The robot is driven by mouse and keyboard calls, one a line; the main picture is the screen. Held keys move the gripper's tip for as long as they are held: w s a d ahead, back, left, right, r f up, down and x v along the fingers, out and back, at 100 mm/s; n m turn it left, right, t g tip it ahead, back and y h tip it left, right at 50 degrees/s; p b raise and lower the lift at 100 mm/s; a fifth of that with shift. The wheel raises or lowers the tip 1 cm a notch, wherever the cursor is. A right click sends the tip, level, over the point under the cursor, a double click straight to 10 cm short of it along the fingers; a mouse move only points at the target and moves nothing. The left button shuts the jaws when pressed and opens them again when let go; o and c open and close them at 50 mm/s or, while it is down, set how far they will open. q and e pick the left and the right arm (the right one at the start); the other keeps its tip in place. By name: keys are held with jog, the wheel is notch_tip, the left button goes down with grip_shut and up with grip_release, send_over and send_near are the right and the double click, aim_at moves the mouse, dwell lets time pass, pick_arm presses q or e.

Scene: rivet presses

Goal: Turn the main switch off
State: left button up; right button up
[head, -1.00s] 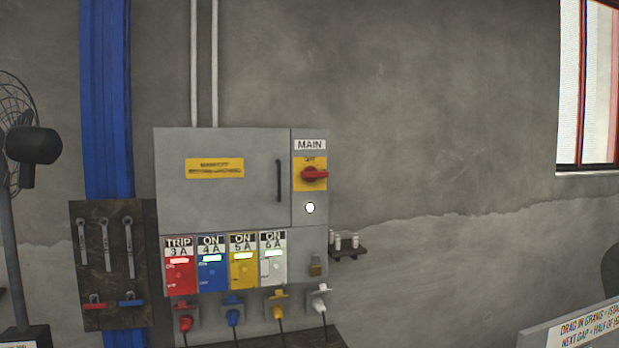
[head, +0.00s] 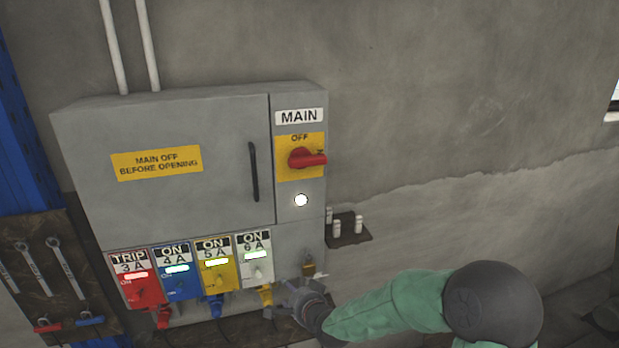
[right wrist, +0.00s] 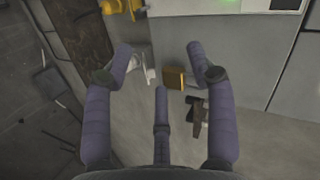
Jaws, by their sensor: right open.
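The main switch is a red rotary handle (head: 308,158) on a yellow plate (head: 289,172), under a MAIN label on the grey cabinet (head: 200,110). The handle lies level and points right; OFF is printed at the top of the plate. The right gripper (head: 286,297) is below the switch, near the cabinet's lower right corner, apart from the handle. In the right wrist view the right gripper (right wrist: 160,62) has its fingers spread and nothing between them touches them clearly. The left gripper is out of view.
A round white lamp (head: 301,200) glows under the switch. A small shelf (head: 350,237) juts out right of the cabinet. Coloured breakers and plugs line the bottom. The wall right of the switch is bare.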

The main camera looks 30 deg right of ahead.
aim_at(309, 166)
jog(key=s+d+r+m+t+h+p, duration=0.1)
jog(key=d+r+m+t+p, duration=0.15)
jog(key=r, duration=0.85)
jog(key=s+d+r+m+t+h+p, duration=0.1)
jog(key=d+r+m+p, duration=0.15)
jog(key=r, duration=0.75)
jog(key=s+d+r+m+t+h+p, duration=0.15)
jog(key=r+p, duration=0.25)
jog(key=r, duration=0.7)
jog(key=shift+n, duration=0.25)
jog(key=p+x, duration=0.1)
jog(key=x, duration=0.3)
jog(key=p+x, duration=0.1)
jog(key=x, duration=0.3)
jog(key=p+x, duration=0.1)
jog(key=x, duration=0.3)
jog(key=shift+s+d, duration=0.15)
jog(key=shift+d, duration=0.2)
grip_shut()
